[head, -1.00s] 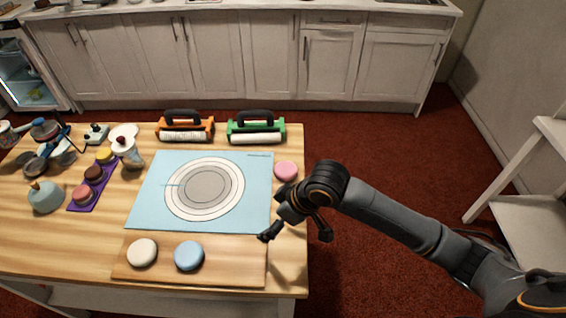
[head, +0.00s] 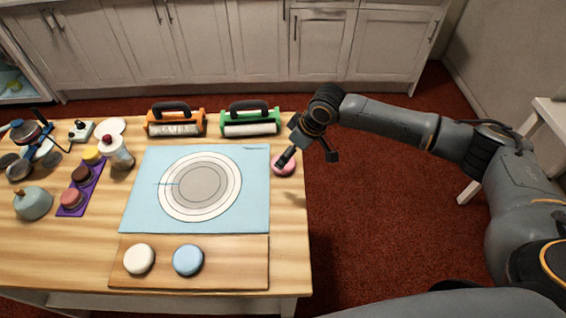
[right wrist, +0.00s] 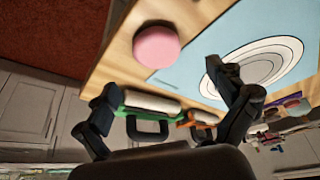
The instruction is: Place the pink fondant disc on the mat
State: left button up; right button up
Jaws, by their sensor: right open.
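The pink fondant disc (head: 284,168) lies on the wooden table beside the right edge of the light blue mat (head: 134,212). It is partly hidden by my right gripper (head: 308,159) in the head view. The disc also shows whole in the right wrist view (right wrist: 156,47), beyond the two spread fingers. My right gripper (right wrist: 167,104) is open and empty, near the disc at the table's right edge. The mat has printed rings and is empty. My left gripper is not in view.
A cream disc (head: 139,259) and a blue disc (head: 188,260) sit on a wooden board (head: 230,270) in front of the mat. Orange (head: 174,119) and green (head: 250,118) rollers stand behind it. A purple tray (head: 97,172) with several small discs is at left.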

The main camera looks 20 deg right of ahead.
jog(key=shift+x, duration=1)
jog(key=p+x, duration=0.1)
jog(key=x, duration=0.3)
jog(key=shift+w+d+f, duration=0.1)
jog(key=shift+w+f, duration=0.05)
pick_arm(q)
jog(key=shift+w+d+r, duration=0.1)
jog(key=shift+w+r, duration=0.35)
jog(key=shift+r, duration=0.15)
pick_arm(e)
jog(key=shift+c, duration=0.2)
